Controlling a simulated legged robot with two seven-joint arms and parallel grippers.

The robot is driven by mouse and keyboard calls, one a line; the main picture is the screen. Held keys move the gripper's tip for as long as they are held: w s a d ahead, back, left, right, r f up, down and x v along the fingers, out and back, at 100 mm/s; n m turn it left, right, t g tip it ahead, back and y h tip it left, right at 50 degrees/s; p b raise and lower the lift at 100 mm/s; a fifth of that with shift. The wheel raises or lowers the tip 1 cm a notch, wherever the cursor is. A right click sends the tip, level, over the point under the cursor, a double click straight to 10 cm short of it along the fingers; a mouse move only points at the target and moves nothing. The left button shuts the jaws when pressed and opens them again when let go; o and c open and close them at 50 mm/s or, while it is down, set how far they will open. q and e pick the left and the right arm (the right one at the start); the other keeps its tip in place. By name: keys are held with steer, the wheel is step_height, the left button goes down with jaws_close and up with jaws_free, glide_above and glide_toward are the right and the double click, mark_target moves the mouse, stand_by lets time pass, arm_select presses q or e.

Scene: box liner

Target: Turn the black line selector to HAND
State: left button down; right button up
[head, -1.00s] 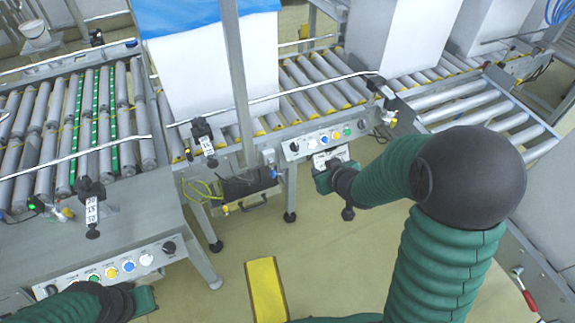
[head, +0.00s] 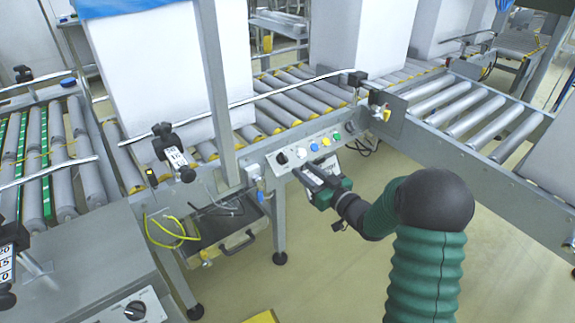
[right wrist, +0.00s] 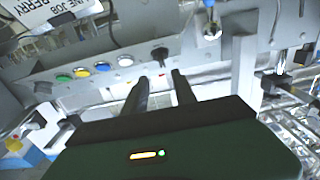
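The black selector knob (head: 281,158) sits at the left end of a control panel on the middle conveyor's frame. In the right wrist view the same black knob (right wrist: 159,54) is just beyond the fingertips, roughly in line with the gap between them. My right gripper (head: 301,173) points at the panel, a little below and right of the knob. Its two fingers (right wrist: 160,77) are apart with nothing between them, and they look clear of the knob. The selector's position labels are too small to read. My left gripper is out of view.
White, blue, yellow and green buttons (head: 325,141) line the panel right of the knob. Another panel with a black selector (head: 135,310) is at the lower left. A grey post (head: 216,90) stands left of the knob. Open floor (head: 330,260) lies below.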

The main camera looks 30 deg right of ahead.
mark_target(285, 156)
steer(key=w+b, duration=0.1)
steer(key=w, duration=0.1)
steer(key=w+b, duration=0.1)
steer(key=w, duration=0.2)
steer(key=w+a+b, duration=0.1)
steer(key=w, duration=0.1)
steer(key=shift+w, duration=0.8)
steer(key=shift+r, duration=0.15)
steer(key=shift+c, duration=0.7)
jaws_close()
